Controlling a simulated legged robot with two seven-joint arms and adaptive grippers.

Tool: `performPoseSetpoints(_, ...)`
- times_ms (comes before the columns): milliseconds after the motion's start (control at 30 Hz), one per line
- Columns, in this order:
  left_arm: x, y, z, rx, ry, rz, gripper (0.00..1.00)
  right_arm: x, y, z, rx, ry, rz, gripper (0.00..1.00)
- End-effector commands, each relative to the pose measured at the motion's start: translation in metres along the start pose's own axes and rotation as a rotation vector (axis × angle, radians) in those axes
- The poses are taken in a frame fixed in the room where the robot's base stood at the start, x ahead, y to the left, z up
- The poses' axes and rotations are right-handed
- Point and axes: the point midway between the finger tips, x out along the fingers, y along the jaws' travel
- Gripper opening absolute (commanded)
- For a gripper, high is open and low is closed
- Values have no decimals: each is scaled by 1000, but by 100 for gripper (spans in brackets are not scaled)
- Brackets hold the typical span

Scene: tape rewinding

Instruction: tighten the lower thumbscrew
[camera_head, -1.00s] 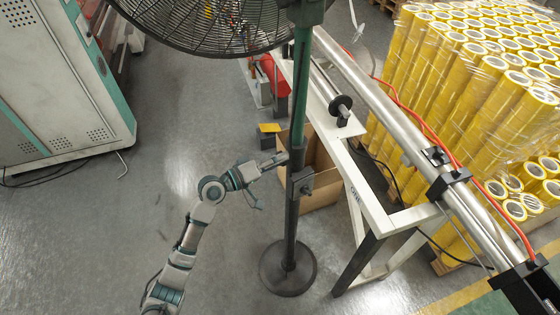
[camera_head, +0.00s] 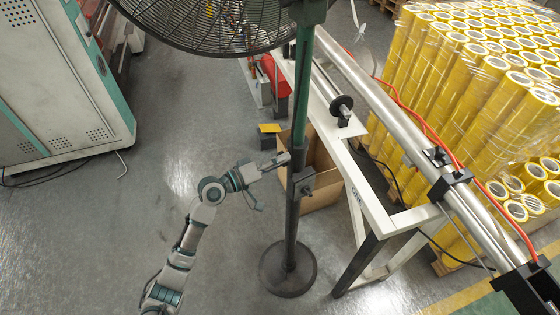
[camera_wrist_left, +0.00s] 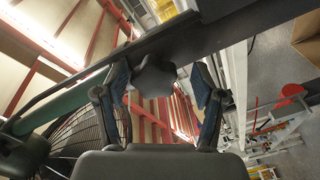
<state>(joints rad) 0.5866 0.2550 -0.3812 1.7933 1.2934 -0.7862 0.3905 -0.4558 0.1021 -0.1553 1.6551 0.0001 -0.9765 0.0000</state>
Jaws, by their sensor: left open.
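The fan stand's pole (camera_head: 293,215) stands upright on a round base, green above and dark below. A dark clamp block (camera_head: 304,183) sits on the lower pole. In the left wrist view a dark lobed knob, the lower thumbscrew (camera_wrist_left: 155,76), shows on the near side of the pole (camera_wrist_left: 240,28). My left gripper (camera_head: 274,182) is open just left of the pole at clamp height. In the left wrist view the fingers of my left gripper (camera_wrist_left: 160,84) stand on either side of the thumbscrew, apart from it. The thumbscrew is hard to make out in the head view.
The fan's wire cage (camera_head: 215,22) hangs above, around the upper pole. An open cardboard box (camera_head: 322,185) stands behind the pole. A white-framed roller table (camera_head: 375,215) is to the right, with stacked yellow tape rolls (camera_head: 470,70) beyond. Open floor lies left.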

Motion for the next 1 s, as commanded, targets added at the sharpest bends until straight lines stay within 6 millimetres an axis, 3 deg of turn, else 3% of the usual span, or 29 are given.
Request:
performPoseSetpoints(167,-15,0,-1,1,2,1,69,-1,0,0,0,2,1,49)
performPoseSetpoints(600,-104,-4,0,-3,-1,-4,69,-1,0,0,0,1,0,49)
performPoseSetpoints(800,-119,-4,0,-2,-2,-2,69,-1,0,0,0,1,0,49)
performPoseSetpoints(1000,-119,-3,0,-2,-2,-2,69,-1,0,0,0,1,0,49)
